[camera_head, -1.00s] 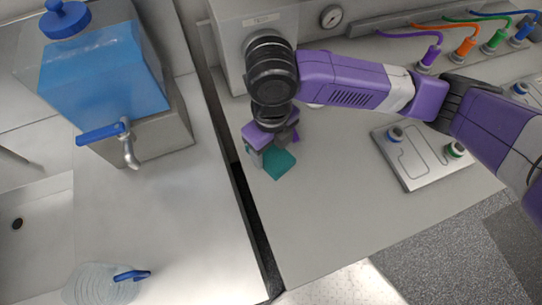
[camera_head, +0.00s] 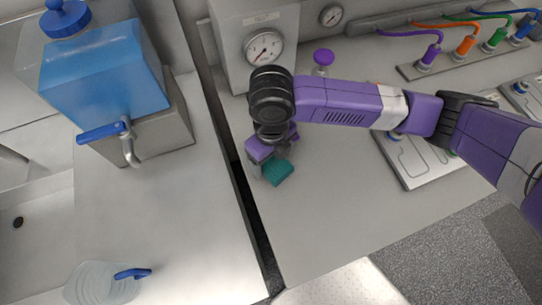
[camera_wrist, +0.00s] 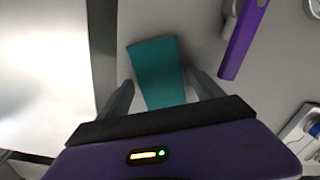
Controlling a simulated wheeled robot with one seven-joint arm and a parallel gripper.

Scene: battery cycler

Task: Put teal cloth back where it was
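The teal cloth (camera_head: 278,173) is a small folded block by the left edge of the grey bench top, just below my gripper (camera_head: 272,150) in the head view. In the wrist view the cloth (camera_wrist: 158,72) lies between the two grey fingers of my gripper (camera_wrist: 162,80). The fingers stand apart, with a visible gap on each side of the cloth, so I see no grip on it. The head view does not show clearly whether the cloth lies flat on the bench; my gripper hides its upper part.
A dark gap (camera_head: 252,225) separates the bench from the left counter, which holds a blue water tank (camera_head: 105,75) and a clear pitcher (camera_head: 95,285). A gauge box (camera_head: 235,50) and a purple knob (camera_head: 323,57) stand behind. A panel (camera_head: 415,165) lies right. The front bench is clear.

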